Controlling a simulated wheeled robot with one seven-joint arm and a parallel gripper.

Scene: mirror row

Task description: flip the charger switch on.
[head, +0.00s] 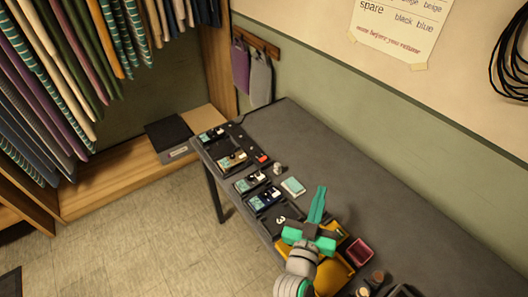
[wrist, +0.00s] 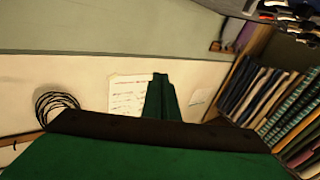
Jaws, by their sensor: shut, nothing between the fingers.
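A black charger (head: 236,146) lies along the far left part of the grey table. It has a small red switch (head: 262,158) at its right end; I cannot tell from this view which way the switch is set. My gripper (head: 317,200) is green and shut, with nothing in it, above the near part of the table, to the right of and nearer than the charger.
Several small devices (head: 264,198) lie on the grey table (head: 400,215), around a light block (head: 293,186) and a small knob-like piece (head: 277,168). A yellow tray (head: 333,275) and a pink box (head: 359,252) are near my arm. Clothes hang at left.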

